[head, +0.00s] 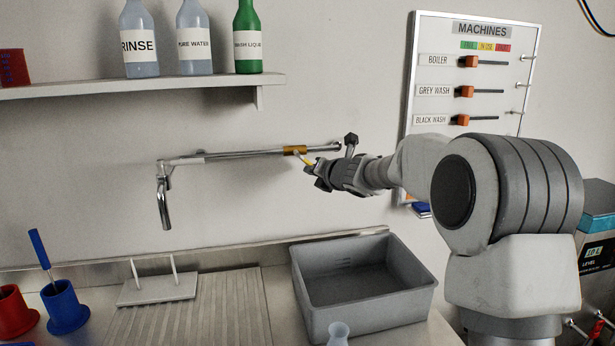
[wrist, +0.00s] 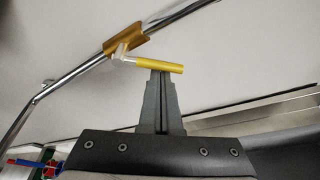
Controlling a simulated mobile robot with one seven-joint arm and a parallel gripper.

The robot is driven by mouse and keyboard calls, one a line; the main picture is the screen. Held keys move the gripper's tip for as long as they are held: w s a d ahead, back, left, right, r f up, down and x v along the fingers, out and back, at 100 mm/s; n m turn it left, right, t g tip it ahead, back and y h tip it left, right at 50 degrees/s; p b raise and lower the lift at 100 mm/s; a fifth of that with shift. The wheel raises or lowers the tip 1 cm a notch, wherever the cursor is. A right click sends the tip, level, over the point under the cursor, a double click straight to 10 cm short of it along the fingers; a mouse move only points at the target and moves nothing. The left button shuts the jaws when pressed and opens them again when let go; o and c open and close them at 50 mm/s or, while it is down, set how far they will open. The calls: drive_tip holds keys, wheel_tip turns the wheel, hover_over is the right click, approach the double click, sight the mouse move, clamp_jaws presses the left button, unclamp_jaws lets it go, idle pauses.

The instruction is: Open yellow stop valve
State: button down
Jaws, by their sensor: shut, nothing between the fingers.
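The yellow stop valve has a brass-coloured body (head: 295,150) on the chrome pipe (head: 240,154) along the wall. In the wrist view its body (wrist: 125,38) wraps the pipe, and its yellow lever (wrist: 160,65) sticks out from it to the right, away from the line of the pipe. My gripper (head: 313,172) is just below and to the right of the valve body in the head view. In the wrist view my gripper (wrist: 160,76) is shut and empty, its fingertips right at the lever. I cannot tell whether they touch it.
A grey basin (head: 310,292) stands below my arm. A spout (head: 164,200) hangs at the pipe's left end, and a dark knob (head: 351,141) is at the right end. A bottle shelf (head: 150,84) is above. The wall left of the valve is clear.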

drive_tip(key=r+n+h, duration=0.1)
drive_tip(key=d+n, duration=0.1)
drive_tip(key=r+n+h, duration=0.1)
drive_tip(key=n, duration=0.1)
drive_tip(key=shift+w+d+r+h+p, duration=0.2)
drive_tip(key=shift+d+r+h+p, duration=0.1)
drive_tip(key=shift+r+p, duration=0.05)
idle(0.4)
drive_tip(key=shift+a, duration=0.15)
idle(0.4)
